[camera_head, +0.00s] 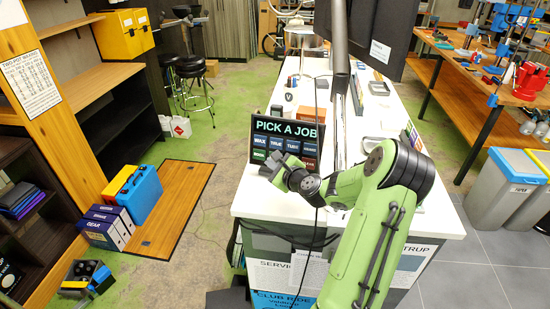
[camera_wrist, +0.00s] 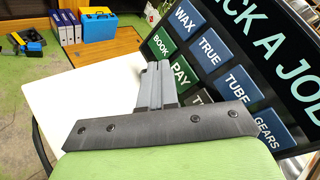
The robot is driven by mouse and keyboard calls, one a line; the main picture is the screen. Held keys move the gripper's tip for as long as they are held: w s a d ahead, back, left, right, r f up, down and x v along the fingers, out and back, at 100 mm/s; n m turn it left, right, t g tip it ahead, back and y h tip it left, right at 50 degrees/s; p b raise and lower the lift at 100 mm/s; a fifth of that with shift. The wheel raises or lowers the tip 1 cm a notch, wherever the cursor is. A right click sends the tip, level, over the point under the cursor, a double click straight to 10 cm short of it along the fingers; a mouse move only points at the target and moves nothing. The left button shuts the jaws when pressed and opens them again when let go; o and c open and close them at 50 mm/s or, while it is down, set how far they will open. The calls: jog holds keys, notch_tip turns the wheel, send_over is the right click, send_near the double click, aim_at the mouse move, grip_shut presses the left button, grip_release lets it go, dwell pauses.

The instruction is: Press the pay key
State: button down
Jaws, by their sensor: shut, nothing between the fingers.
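The "PICK A JOB" board (camera_head: 289,125) is a dark upright panel with rows of keys, standing on the near end of the white counter. In the wrist view the board (camera_wrist: 262,62) appears tilted at the right. The green pay key (camera_wrist: 182,72) shows beside the green BOOK key (camera_wrist: 160,43), below the blue TRUE key (camera_wrist: 210,47). My gripper (camera_wrist: 157,72) is shut and empty, its fingertips close to the left of the pay key in that picture. Whether they touch it I cannot tell. In the head view my gripper (camera_head: 274,165) covers part of the lower key row.
The white counter (camera_head: 258,202) extends back behind the board, with small items on it. A dark cable hangs past the board and my wrist. A blue case (camera_head: 140,195) and binders (camera_head: 108,226) stand on the floor at left. Grey bins (camera_head: 505,185) stand right.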

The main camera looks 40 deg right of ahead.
jog(key=shift+w+d+f, duration=0.2)
jog(key=shift+w+d, duration=0.1)
jog(key=shift+d, duration=0.25)
dwell(1.6)
jog(key=shift+w+d+f, duration=0.1)
jog(key=shift+w+d, duration=0.1)
jog(key=shift+d, duration=0.15)
jog(key=shift+w+d+f, duration=0.1)
jog(key=shift+w+d, duration=0.1)
jog(key=shift+d, duration=0.15)
dwell(0.6)
jog(key=shift+s+a, duration=0.1)
jog(key=shift+s+a+r+p, duration=0.25)
jog(key=shift+s+a+p, duration=0.1)
jog(key=shift+a, duration=0.25)
jog(key=shift+s+a+r, duration=0.2)
jog(key=shift+s+a, duration=0.2)
jog(key=shift+a, duration=0.3)
jog(key=shift+s+a+r, duration=0.25)
jog(key=shift+s+a, duration=0.1)
jog(key=shift+a, duration=0.35)
jog(key=shift+s+a+r, duration=0.2)
jog(key=shift+s+a, duration=0.2)
jog(key=shift+a, duration=0.3)
